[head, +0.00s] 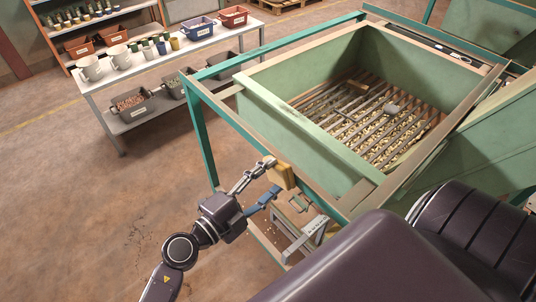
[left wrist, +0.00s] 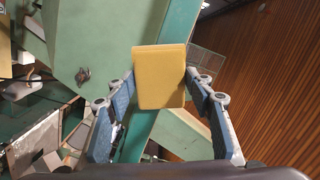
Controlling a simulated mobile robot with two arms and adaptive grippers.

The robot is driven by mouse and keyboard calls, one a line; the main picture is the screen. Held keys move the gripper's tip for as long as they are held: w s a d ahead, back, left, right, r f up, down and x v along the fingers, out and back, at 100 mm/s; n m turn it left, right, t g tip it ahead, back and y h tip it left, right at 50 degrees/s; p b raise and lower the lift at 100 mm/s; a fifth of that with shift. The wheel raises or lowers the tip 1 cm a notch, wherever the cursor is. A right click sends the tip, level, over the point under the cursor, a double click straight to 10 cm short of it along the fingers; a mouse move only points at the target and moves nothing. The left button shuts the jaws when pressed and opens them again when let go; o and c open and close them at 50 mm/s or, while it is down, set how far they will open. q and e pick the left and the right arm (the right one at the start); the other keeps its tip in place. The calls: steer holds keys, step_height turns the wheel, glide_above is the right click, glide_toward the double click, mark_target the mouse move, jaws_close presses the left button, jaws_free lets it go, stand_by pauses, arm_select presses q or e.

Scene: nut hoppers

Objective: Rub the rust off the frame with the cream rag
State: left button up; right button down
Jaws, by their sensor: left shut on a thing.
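My left gripper (head: 270,181) is shut on a mustard-yellow, block-shaped pad (head: 283,175), which looks more like a sponge than a cream rag. The pad (left wrist: 160,77) also shows between both fingers in the left wrist view. It is at the front rail of the teal frame (head: 199,137) around the green hopper; whether it touches the rail I cannot tell. The rail's upper face (head: 247,121) looks brownish. A small dark spot (left wrist: 83,75) shows on a green surface in the left wrist view; I cannot tell if it is rust. My right gripper is out of view.
The green hopper (head: 310,138) has a bar grate (head: 375,115) with nuts and a few lumps. A grey stepped stand (head: 300,238) is below the rail. A white table (head: 185,48) with cups and bins stands at the back left. The floor (head: 70,190) at left is open.

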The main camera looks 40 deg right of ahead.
mark_target(285, 185)
arm_select(q)
steer(key=shift+d, duration=0.15)
steer(key=shift+s, duration=0.1)
steer(key=shift+s, duration=1.95)
steer(key=shift+d, duration=0.15)
steer(key=shift+w, duration=0.15)
steer(key=shift+w+r+b, duration=0.1)
steer(key=shift+w+b, duration=0.25)
steer(key=shift+w, duration=1.55)
